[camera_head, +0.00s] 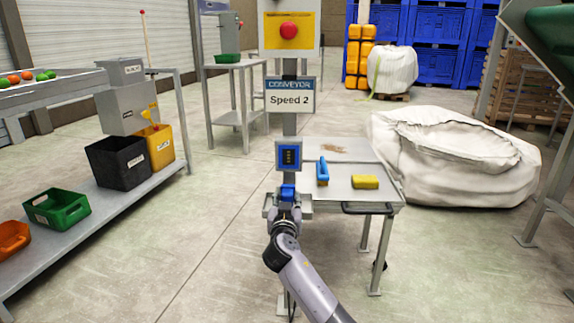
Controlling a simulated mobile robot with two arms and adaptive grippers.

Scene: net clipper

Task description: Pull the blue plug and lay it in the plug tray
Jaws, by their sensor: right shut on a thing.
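The blue plug (288,192) shows at the tip of my right gripper (287,201), which is shut on it. The plug is in front of the grey post, below a blue-framed socket box (288,146) with a dark face; a gap shows between them in the picture. A small grey tray-like ledge (306,202) sits on the post around the gripper, partly hidden by it. I cannot tell whether the plug touches the ledge. My left gripper is not in view.
A grey table (340,185) right of the post bears a blue brush (322,171) and a yellow sponge (365,182). A "Speed 2" sign (290,101) and red button (289,31) are above. A bench with bins (118,162) stands left; a large white bag (455,165) lies right.

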